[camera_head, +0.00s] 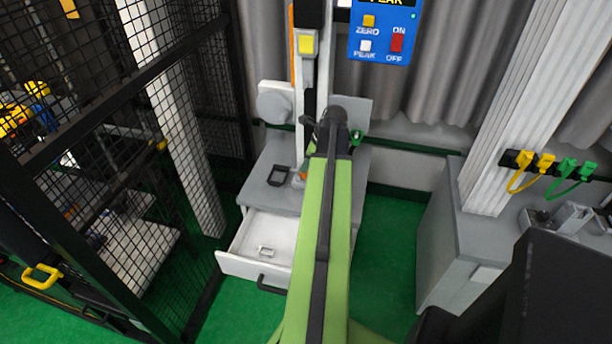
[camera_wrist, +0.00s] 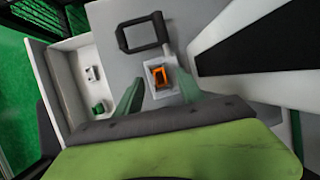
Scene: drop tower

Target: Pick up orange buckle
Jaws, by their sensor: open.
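The orange buckle (camera_wrist: 159,76) lies on a small pale plate (camera_wrist: 171,91) on the grey bench top in the wrist view. In the head view a bit of orange (camera_head: 301,176) shows beside my arm, mostly hidden by it. My gripper (camera_wrist: 158,92) is open and empty in the wrist view, its two green fingers pointing toward the buckle, one on each side of it in the picture. I cannot tell how high the fingers are above the bench. In the head view my arm hides the fingers.
A dark square frame (camera_head: 277,176) lies on the bench top (camera_head: 262,195) beside the buckle. An open white drawer (camera_head: 243,265) below holds a small pale buckle (camera_head: 266,251); a green piece (camera_wrist: 99,107) also shows there. The tower column (camera_head: 308,90) rises behind. A grey cabinet (camera_head: 448,240) stands right.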

